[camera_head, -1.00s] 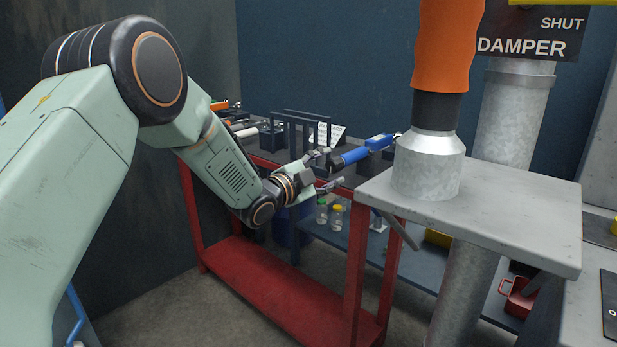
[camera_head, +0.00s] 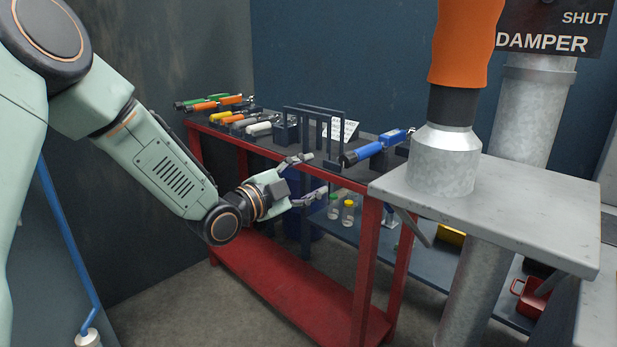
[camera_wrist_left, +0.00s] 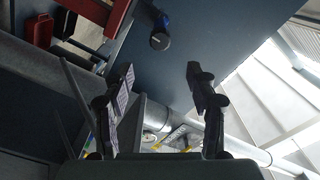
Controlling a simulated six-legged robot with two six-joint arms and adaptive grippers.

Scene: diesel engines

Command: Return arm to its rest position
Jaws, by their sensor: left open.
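My left arm comes in from the left in the head view. Its gripper (camera_head: 307,178) is open and empty, in front of the red workbench (camera_head: 365,260) and slightly below its top edge. In the left wrist view the two dark fingers of the gripper (camera_wrist_left: 160,105) stand wide apart with nothing between them. A blue tool (camera_head: 375,147) lies on the right part of the bench top, apart from the fingers. It seems to show in the left wrist view (camera_wrist_left: 160,32) too, beyond the fingers. My right gripper is not in view.
Several coloured tools (camera_head: 215,105) lie at the left of the bench, beside a dark rack (camera_head: 318,112). A grey plate (camera_head: 500,215) carrying an orange-sleeved post (camera_head: 465,45) stands at right. Bottles (camera_head: 348,212) stand on a lower shelf. Floor (camera_head: 220,305) is clear at front left.

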